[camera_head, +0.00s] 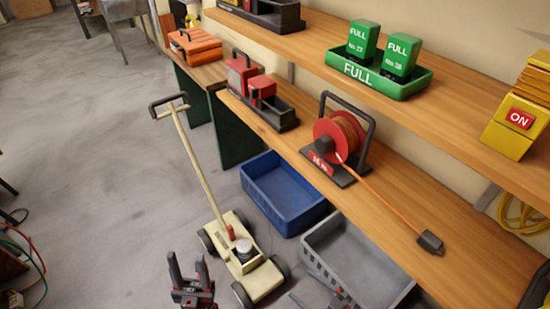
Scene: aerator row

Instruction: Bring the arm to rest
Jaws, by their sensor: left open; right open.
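My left gripper (190,281) is at the bottom of the head view, left of the cream wheeled aerator (243,270). Its two dark fingers point up and stand apart, with nothing between them. My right gripper (330,299) is partly in view at the bottom edge, in front of the grey crate. Only its tip parts show, and I see nothing held in it. The aerator stands on the floor with its long handle (190,150) leaning up and to the left. Neither gripper appears to touch it, though the left one is close.
A wooden bench (400,215) runs along the right, carrying a red cable reel (335,140). An upper shelf (450,125) holds a green tray (375,82) with two green "FULL" blocks. A blue crate (275,205) and a grey crate (365,265) stand below. The floor at left is mostly clear.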

